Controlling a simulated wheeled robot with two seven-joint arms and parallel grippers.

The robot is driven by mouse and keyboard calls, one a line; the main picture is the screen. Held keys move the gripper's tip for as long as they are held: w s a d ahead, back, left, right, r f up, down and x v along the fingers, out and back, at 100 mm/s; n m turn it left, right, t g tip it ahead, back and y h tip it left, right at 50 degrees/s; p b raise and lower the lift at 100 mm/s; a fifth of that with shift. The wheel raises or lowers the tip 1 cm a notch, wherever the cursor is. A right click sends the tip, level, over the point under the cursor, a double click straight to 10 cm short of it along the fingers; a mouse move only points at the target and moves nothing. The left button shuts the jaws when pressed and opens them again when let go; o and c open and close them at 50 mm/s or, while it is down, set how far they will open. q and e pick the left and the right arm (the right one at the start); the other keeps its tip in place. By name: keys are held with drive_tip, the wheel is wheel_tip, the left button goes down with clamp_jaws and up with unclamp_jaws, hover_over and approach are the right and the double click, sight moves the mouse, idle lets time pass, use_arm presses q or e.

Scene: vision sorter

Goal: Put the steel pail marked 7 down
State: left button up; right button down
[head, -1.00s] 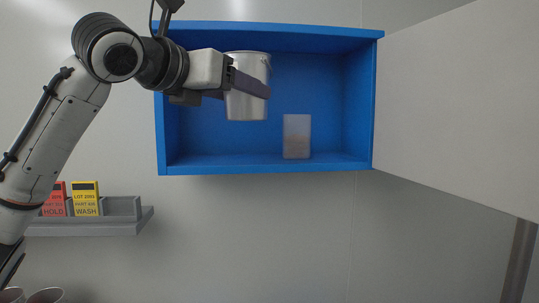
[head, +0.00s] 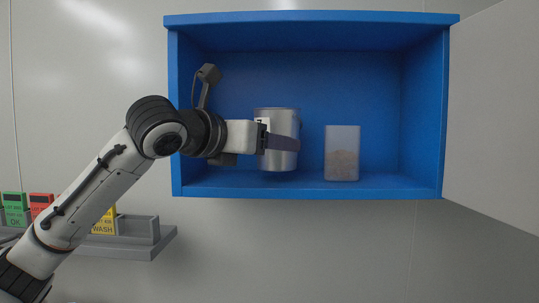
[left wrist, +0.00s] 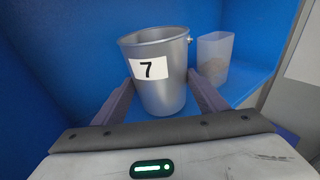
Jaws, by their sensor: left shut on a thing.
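The steel pail marked 7 (head: 278,122) is inside the open blue cabinet, upright, left of the middle. My left gripper (head: 284,143) reaches in from the left and is shut around the pail's sides. In the left wrist view the pail (left wrist: 165,93) shows its white label with a black 7 between the two fingers of my gripper (left wrist: 162,98). Its base is at or very close to the cabinet floor (head: 310,184); I cannot tell whether it touches. My right gripper is not in view.
A translucent container (head: 342,154) with brownish contents stands right of the pail, with a small gap; it also shows in the left wrist view (left wrist: 214,58). The cabinet door (head: 495,110) is open to the right. A grey rack (head: 140,238) with coloured cards is below left.

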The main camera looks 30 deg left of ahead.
use_arm(q)
drive_tip(key=shift+a+f, duration=0.1)
drive_tip(key=shift+f, duration=0.85)
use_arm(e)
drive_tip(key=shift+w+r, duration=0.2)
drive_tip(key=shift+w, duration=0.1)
use_arm(q)
drive_tip(key=shift+f, duration=0.15)
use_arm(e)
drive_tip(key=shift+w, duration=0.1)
use_arm(q)
drive_tip(key=o, duration=1.4)
drive_tip(key=shift+o, duration=0.2)
drive_tip(key=s+a+r+b, duration=0.1)
drive_tip(key=s+r, duration=0.1)
drive_tip(key=s, duration=0.9)
drive_tip(key=shift+s, duration=0.4)
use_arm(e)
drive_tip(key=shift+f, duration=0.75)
